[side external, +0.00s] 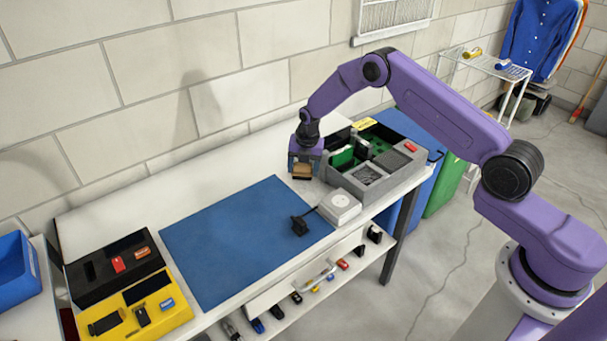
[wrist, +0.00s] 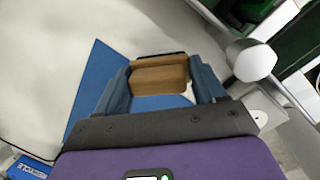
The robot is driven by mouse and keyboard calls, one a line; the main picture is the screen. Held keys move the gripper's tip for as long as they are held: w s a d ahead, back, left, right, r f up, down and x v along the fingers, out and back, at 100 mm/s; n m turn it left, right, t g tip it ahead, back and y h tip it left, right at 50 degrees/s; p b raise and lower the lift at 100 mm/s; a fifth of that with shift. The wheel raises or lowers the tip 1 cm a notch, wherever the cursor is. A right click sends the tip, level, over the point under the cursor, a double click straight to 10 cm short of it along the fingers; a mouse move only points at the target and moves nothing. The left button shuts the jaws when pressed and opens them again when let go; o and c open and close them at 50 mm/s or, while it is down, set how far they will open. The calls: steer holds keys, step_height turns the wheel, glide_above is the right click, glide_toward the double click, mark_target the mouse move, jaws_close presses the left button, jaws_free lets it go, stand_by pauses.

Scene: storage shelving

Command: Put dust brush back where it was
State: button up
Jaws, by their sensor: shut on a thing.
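My gripper (side external: 302,178) is at the far right end of the white bench, beside the grey box, and is shut on the dust brush (side external: 301,171). The wrist view shows the brush's tan wooden body (wrist: 160,75) between the two blue-grey fingers, with a dark edge along its far side. In the side view the brush is held just past the blue mat's far right corner; I cannot tell whether it touches the bench. The fingers and my wrist partly cover it.
A grey compartment box (side external: 340,182) with green boards stands right of my gripper. A black and yellow case (side external: 145,308) lies at the left. The mat is mostly clear.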

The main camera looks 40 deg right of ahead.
mark_target(304, 172)
steer(key=shift+f, duration=1.4)
steer(key=shift+f, duration=0.1)
steer(key=o, duration=1.2)
step_height(304, 172, up, 12)
steer(key=s, duration=0.2)
